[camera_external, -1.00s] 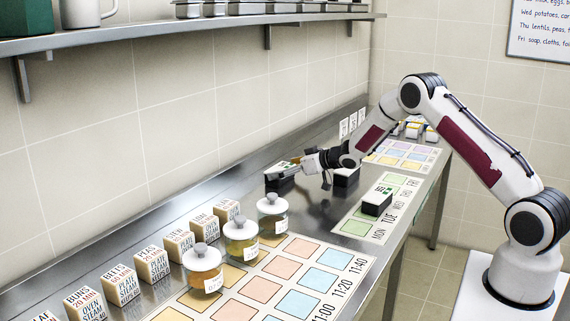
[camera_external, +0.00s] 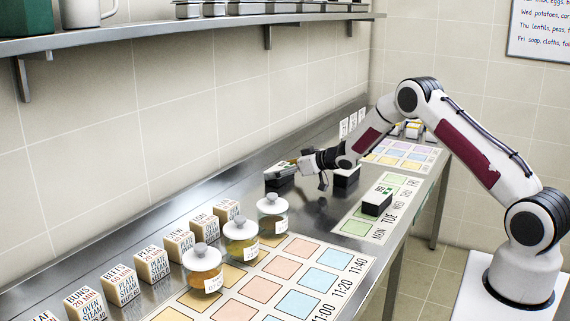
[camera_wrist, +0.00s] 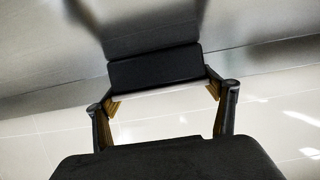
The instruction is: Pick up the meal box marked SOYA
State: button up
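A black meal box (camera_external: 279,181) with a pale, green-marked top stands on the steel counter near the wall. My gripper (camera_external: 298,167) is at this box, reaching from the right. In the wrist view the black box (camera_wrist: 155,71) lies between the fingertips of my gripper (camera_wrist: 164,98), one finger at each side. I cannot tell whether the fingers press on it. A second black box (camera_external: 346,178) stands behind, partly under my arm. A third black box (camera_external: 377,205) with a green-marked top sits on the weekday mat. The lettering on the boxes is too small to read.
Glass jars (camera_external: 241,243) with lids stand on and beside the coloured time mat (camera_external: 262,291) in front. Several labelled blocks (camera_external: 152,265) line the counter's wall side. The weekday mat (camera_external: 355,228) lies to the right. A wall shelf (camera_external: 200,34) runs above. Counter between the boxes and jars is mostly bare.

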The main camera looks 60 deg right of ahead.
aim_at(280, 167)
jog(key=shift+r, duration=0.1)
notch_tip(280, 167, up, 10)
jog(key=shift+f, duration=0.1)
dwell(0.8)
dwell(0.5)
